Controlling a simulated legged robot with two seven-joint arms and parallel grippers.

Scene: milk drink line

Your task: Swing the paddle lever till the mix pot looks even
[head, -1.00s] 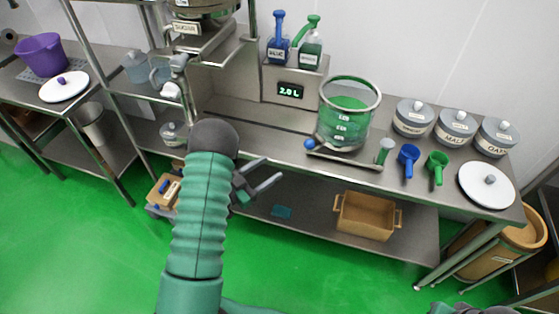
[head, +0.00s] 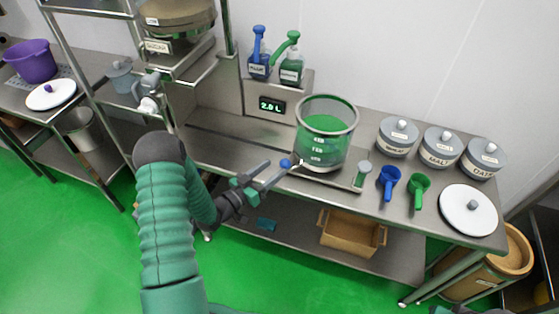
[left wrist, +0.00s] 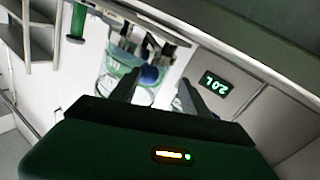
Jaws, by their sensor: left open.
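The mix pot (head: 326,140) is a clear vessel with green liquid, standing on a metal base on the bench. The paddle lever's blue knob (head: 286,163) sticks out at the base's left; in the left wrist view the knob (left wrist: 150,74) shows between my fingers. A green handle (head: 362,173) stands at the base's right end. My left gripper (head: 281,168) is open, its fingers around the blue knob; I cannot tell if they touch it. Only a sliver of what seems to be my right gripper (head: 462,310) shows at the bottom edge.
Blue (head: 389,182) and green (head: 418,190) scoops, a white lid (head: 468,210) and lidded tins (head: 441,147) stand right of the pot. Pump bottles (head: 290,66) and a 2.0 L display (head: 272,105) are behind. A brown crate (head: 348,240) sits on the lower shelf.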

